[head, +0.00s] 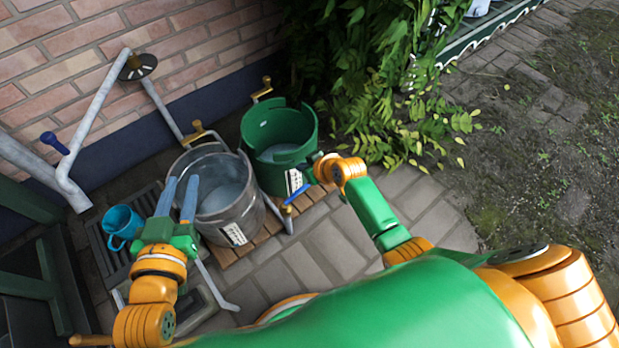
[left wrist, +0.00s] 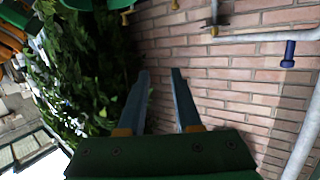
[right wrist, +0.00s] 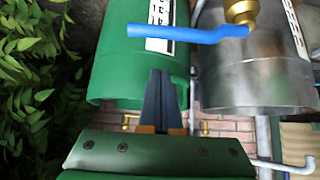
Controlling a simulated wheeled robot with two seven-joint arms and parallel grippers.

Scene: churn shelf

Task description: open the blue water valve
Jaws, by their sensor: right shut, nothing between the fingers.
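A bright blue lever (right wrist: 187,33) lies crosswise beside a brass tap (right wrist: 240,12) in the right wrist view. It also shows as a small blue bar (head: 297,194) at the green churn's front in the head view. My right gripper (right wrist: 162,73) is shut and empty; its fingertips are just below the lever in the picture and appear apart from it. A dark blue handle (head: 54,143) sits on the wall pipe; the left wrist view shows it too (left wrist: 288,54). My left gripper (head: 181,184) is open and empty, in front of the metal churn; its fingers (left wrist: 160,72) are apart.
The green churn (head: 300,130) and metal churn (head: 255,205) stand on wooden slats (head: 268,232). A teal mug (head: 121,226) stands on a dark grate at left. Grey pipes (head: 98,105) run along the brick wall. Leafy bushes (head: 350,70) stand behind; paving at right is clear.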

